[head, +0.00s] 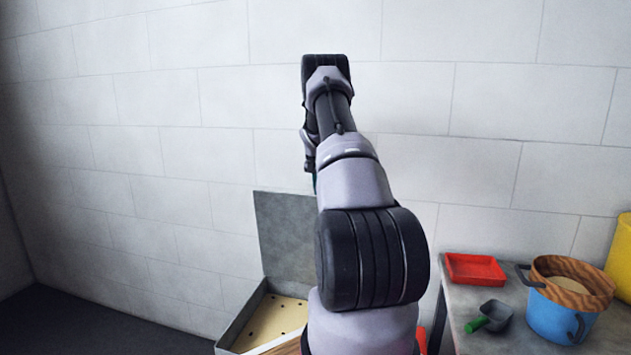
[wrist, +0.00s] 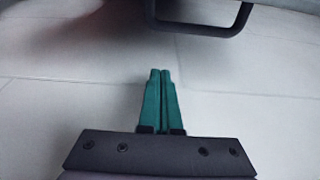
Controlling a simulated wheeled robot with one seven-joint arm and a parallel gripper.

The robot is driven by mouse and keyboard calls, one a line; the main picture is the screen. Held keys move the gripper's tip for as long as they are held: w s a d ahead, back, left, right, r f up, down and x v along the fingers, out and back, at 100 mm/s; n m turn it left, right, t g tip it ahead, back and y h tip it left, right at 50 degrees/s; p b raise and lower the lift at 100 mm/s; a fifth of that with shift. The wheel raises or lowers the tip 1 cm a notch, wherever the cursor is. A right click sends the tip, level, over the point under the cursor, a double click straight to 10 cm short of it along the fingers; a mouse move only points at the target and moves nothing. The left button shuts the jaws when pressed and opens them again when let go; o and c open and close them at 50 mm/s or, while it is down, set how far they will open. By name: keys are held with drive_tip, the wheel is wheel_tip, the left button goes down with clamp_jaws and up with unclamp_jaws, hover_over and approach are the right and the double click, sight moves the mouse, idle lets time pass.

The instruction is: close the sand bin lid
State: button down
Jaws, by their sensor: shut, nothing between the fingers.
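The sand bin (head: 237,325) stands against the wall at the lower middle of the head view. Its grey lid (head: 284,232) is open, standing nearly upright at the back. Pale sand-coloured, dotted contents show inside, and my arm hides the bin's right part. My gripper (wrist: 161,73) is shut and empty in the wrist view, its teal fingers together in front of the pale wall. In the head view only a sliver of teal shows beside my arm, above the lid; I cannot tell whether it touches anything.
A grey table (head: 463,300) at right holds a red tray (head: 474,269), a scoop (head: 494,315) with green handle, and a blue bucket (head: 562,318) with a wooden sieve (head: 572,265). In the wrist view, a dark bracket-like bar (wrist: 205,31) crosses the top; I cannot tell what it belongs to.

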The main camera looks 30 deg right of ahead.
drive_tip(key=shift+s+a+f, duration=1.1)
drive_tip(key=shift+a, duration=0.15)
